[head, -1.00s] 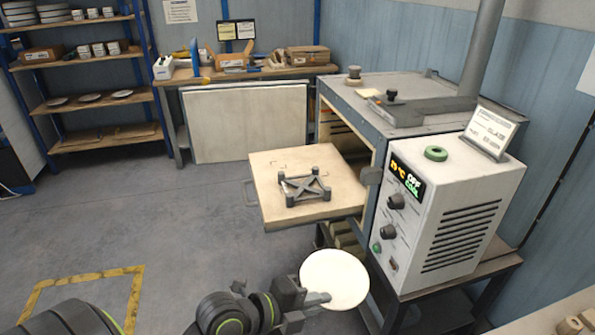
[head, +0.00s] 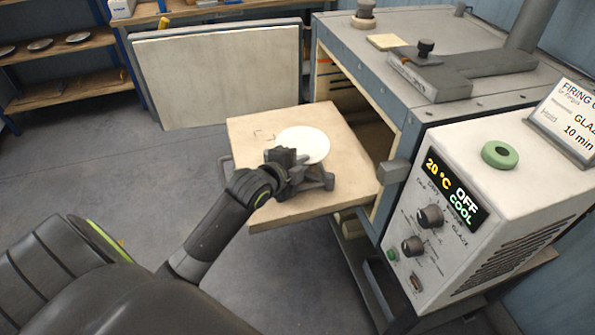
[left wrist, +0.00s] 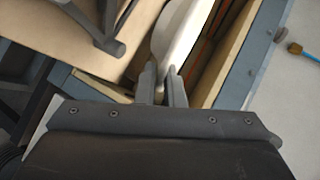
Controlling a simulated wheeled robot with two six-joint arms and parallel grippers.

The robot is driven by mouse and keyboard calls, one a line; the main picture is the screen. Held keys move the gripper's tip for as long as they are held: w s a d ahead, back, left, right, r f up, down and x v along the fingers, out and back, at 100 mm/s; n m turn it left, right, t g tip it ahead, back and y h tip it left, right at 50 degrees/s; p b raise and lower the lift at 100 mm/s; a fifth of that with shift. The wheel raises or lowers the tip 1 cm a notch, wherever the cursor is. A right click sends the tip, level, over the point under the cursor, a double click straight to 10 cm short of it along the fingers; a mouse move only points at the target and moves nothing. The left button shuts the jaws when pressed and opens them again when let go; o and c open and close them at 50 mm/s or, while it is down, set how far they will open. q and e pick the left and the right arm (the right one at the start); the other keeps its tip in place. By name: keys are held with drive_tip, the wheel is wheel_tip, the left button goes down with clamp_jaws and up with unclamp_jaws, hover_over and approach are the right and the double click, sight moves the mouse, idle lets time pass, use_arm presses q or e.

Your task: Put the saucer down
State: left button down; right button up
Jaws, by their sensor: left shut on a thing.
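The saucer (head: 308,143) is a pale cream disc, seen in the head view over the pulled-out kiln shelf. My left gripper (head: 291,160) is shut on its near left edge. In the left wrist view, the fingers (left wrist: 163,88) pinch the rim of the saucer (left wrist: 180,35). A dark grey stand (head: 322,180) sits on the shelf, partly hidden by the saucer and gripper. The saucer is above the stand; I cannot tell whether it touches it. My right gripper does not show.
The beige shelf (head: 350,188) sticks out from the open kiln (head: 400,108). The control box (head: 490,180) reads 20 °C, OFF, COOL and stands to the right. A door slab (head: 215,75) leans behind. Bare floor lies to the left.

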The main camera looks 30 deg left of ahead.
use_arm(q)
drive_tip(key=shift+w+a+r+n+y, duration=0.15)
drive_tip(key=shift+w+a+n+y, duration=0.15)
drive_tip(key=shift+w+a, duration=0.45)
drive_tip(key=shift+w+a+y, duration=0.25)
drive_tip(key=shift+w+y, duration=0.05)
hover_over(298, 188)
drive_tip(key=shift+n, duration=0.3)
wheel_tip(298, 188, down, 5)
drive_tip(key=shift+w+f, duration=0.1)
wheel_tip(298, 188, down, 4)
drive_tip(key=shift+r, duration=0.1)
drive_tip(key=shift+f, duration=0.4)
drive_tip(key=c, duration=1.6)
unclamp_jaws()
drive_tip(key=shift+o, duration=0.4)
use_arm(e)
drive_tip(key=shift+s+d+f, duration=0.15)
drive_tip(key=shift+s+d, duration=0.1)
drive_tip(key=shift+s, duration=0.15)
